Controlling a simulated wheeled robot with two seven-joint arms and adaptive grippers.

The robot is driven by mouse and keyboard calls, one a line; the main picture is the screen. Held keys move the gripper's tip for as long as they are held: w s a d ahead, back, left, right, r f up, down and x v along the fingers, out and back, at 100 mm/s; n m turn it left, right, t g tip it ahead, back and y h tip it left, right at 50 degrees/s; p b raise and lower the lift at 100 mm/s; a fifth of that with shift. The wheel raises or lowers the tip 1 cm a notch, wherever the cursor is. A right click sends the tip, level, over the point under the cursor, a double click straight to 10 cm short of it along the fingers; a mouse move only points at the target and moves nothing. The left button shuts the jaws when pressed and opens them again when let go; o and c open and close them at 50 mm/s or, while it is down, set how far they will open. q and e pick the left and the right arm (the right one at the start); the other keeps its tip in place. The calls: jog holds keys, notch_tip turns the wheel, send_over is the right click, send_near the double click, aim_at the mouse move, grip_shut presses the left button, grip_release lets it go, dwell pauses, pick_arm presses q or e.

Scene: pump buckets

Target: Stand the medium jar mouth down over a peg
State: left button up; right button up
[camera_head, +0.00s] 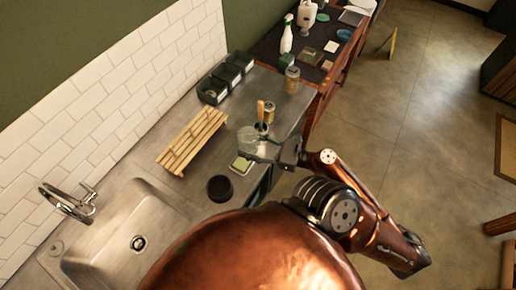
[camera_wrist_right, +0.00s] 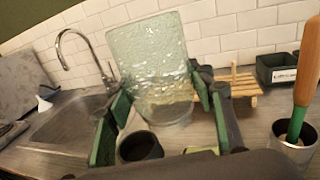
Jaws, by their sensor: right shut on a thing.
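A clear, pale green textured glass jar (camera_head: 249,137) is held above the steel counter. It also shows in the right wrist view (camera_wrist_right: 155,62), roughly upright between the fingers; I cannot tell which end is its mouth. My right gripper (camera_head: 272,146) is shut on it, with a green-padded finger on each side in the wrist view (camera_wrist_right: 160,110). A slatted wooden rack (camera_head: 192,141) lies on the counter to the left of the jar, apart from it. Its separate pegs are too small to make out. My left gripper is not in view.
A dark round cup (camera_head: 220,188) and a green sponge on a small tray (camera_head: 241,165) stand near the jar. A metal tin with a wooden-handled brush (camera_head: 261,112) is behind it. Black bins (camera_head: 213,90) line the wall. The sink (camera_head: 125,235) is at the lower left.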

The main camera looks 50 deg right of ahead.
jog(key=w+a+p, duration=0.2)
jog(key=w+p, duration=0.4)
jog(key=w, duration=1.3)
send_over(189, 127)
jog(key=shift+d+f, duration=0.1)
jog(key=shift+f, duration=0.45)
notch_tip(189, 127, down, 10)
jog(key=b, duration=0.9)
jog(key=shift+f+b, duration=0.2)
jog(key=shift+b, duration=0.15)
jog(key=shift+f+b, duration=0.75)
jog(key=shift+f, duration=0.15)
jog(key=shift+f, duration=0.2)
jog(key=o, duration=1.5)
jog(key=shift+c, duration=0.2)
jog(key=shift+s, duration=0.1)
